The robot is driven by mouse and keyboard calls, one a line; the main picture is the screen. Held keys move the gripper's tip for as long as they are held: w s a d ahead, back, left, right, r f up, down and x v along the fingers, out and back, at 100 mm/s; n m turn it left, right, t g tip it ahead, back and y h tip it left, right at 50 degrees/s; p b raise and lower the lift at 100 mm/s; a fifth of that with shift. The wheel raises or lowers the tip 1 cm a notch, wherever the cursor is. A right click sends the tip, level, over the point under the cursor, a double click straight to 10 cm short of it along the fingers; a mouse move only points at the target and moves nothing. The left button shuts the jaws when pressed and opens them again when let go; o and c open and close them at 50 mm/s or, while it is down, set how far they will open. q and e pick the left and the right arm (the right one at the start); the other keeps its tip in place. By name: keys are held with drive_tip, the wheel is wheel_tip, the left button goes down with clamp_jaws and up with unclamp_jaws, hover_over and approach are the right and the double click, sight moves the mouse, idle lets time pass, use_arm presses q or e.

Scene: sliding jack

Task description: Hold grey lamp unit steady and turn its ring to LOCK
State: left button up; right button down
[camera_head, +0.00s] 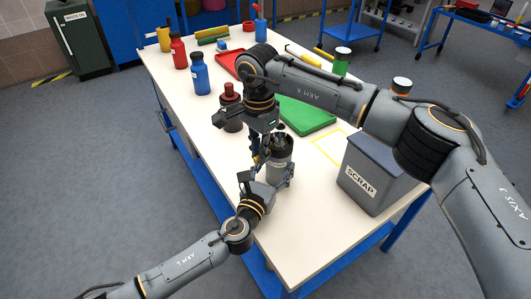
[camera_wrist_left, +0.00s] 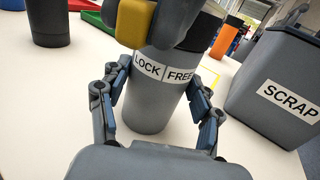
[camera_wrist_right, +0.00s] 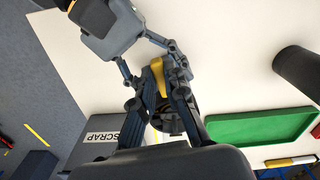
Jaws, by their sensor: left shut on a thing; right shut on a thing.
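The grey lamp unit (camera_head: 279,167) stands upright near the table's front edge. In the left wrist view its body (camera_wrist_left: 150,108) carries LOCK and FREE labels side by side. My left gripper (camera_head: 275,180) is shut around the body, one finger on each side. My right gripper (camera_wrist_right: 158,90) reaches from above and is shut on the yellow tab (camera_wrist_right: 158,75) of the ring. In the left wrist view the yellow tab (camera_wrist_left: 135,22) is above the LOCK end of the labels. The rest of the ring is largely hidden by the right gripper.
A grey SCRAP bin (camera_head: 376,172) stands right of the lamp unit, and a green tray (camera_head: 305,115) lies behind it. A dark red-topped unit (camera_head: 231,108) stands to the back left. Red and blue bottles (camera_head: 199,75) stand farther back. A yellow outlined area (camera_head: 330,147) is empty.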

drive_tip(key=shift+w+a+m, duration=0.45)
drive_tip(key=shift+w+m, duration=0.15)
drive_tip(key=shift+m, duration=0.5)
drive_tip(key=c, duration=1.4)
unclamp_jaws()
drive_tip(key=shift+o, duration=0.2)
drive_tip(key=shift+r, duration=0.1)
wheel_tip(320, 180, up, 12)
